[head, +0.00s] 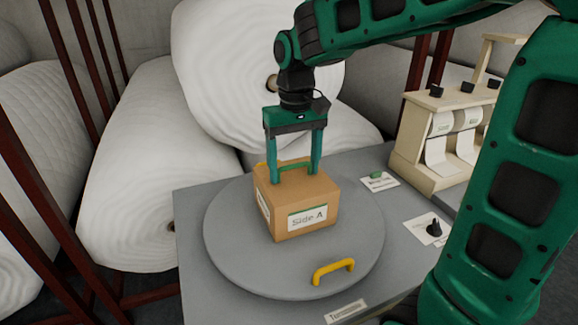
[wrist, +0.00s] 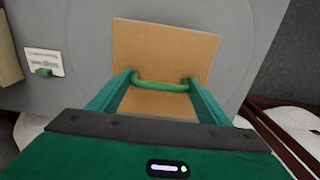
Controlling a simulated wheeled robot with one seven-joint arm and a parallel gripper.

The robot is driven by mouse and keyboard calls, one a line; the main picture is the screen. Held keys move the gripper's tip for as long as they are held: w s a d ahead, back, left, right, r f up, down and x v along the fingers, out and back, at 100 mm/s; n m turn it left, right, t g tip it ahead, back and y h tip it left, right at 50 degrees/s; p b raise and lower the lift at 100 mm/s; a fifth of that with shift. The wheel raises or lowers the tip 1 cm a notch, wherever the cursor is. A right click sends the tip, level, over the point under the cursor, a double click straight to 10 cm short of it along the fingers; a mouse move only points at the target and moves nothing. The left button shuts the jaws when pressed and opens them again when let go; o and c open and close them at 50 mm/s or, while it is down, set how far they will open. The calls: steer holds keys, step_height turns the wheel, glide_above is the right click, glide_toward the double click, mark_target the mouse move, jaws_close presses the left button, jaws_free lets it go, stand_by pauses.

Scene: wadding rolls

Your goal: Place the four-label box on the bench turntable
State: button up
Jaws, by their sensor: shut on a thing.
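The four-label box (head: 301,206) is a brown cardboard box with a green handle on top. Its front face carries a label reading "Side A", and another label shows on its left face. It is over the round grey turntable (head: 345,255), upright and near its middle; I cannot tell whether its base touches the disc. My gripper (head: 295,170) is above the box, its two fingers shut on the green handle. In the wrist view the box top (wrist: 180,45) shows with the handle (wrist: 160,84) between the fingers.
A yellow handle (head: 333,270) stands on the turntable's front edge. On the bench to the right are a card with a green piece (head: 378,180), a card with a black knob (head: 430,228), and a beige label dispenser (head: 440,145). Large white wadding rolls (head: 140,165) stand behind and left.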

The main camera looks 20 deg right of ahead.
steer(key=o, duration=1.9)
step_height(320, 180, up, 12)
steer(key=s+d+f+m, duration=0.3)
steer(key=s+d+f, duration=0.5)
steer(key=s, duration=0.3)
steer(key=s+d+f+m, duration=0.3)
steer(key=s+d+f, duration=0.5)
steer(key=s+f, duration=0.2)
steer(key=shift+s+d, duration=0.3)
steer(key=shift+s, duration=0.9)
